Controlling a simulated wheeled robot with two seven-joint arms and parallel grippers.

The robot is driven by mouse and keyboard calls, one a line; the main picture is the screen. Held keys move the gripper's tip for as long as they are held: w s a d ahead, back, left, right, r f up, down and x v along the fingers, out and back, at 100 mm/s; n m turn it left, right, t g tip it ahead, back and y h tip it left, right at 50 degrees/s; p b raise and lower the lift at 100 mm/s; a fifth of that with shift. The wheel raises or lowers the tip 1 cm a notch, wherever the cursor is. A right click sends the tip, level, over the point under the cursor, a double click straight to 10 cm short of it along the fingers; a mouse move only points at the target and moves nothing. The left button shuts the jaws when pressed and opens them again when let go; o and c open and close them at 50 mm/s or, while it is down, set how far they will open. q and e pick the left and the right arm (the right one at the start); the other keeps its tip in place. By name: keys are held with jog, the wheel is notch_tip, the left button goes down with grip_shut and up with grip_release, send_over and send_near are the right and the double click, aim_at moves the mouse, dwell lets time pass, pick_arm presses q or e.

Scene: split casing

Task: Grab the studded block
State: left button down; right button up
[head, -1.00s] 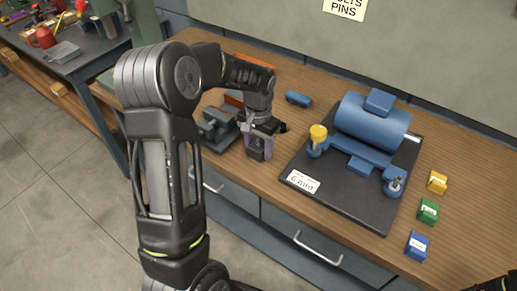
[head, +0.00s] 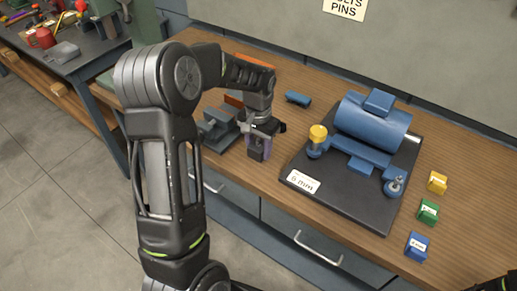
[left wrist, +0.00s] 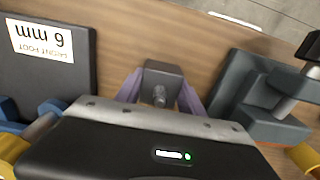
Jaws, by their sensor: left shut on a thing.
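The studded block is a dark grey block with a round stud, seen in the left wrist view (left wrist: 163,76). It stands between the two purple fingers of my left gripper (left wrist: 160,98), one on each side, and they are shut on it. In the head view the block (head: 256,154) shows low between the fingers of my left gripper (head: 260,148), at the front part of the wooden bench. Whether the block touches the bench is hard to tell.
A grey vise-like fixture (head: 216,131) stands close left of the gripper. On the right, a dark board (head: 350,203) carries a blue motor-like casing (head: 371,122). Yellow (head: 437,182), green (head: 428,211) and blue (head: 417,246) small blocks lie right of it. A blue cylinder (head: 298,98) lies behind.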

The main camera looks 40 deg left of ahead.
pick_arm(q)
notch_tip(320, 180, up, 10)
jog(key=shift+r+b, duration=0.1)
jog(key=shift+b, duration=0.65)
dwell(0.5)
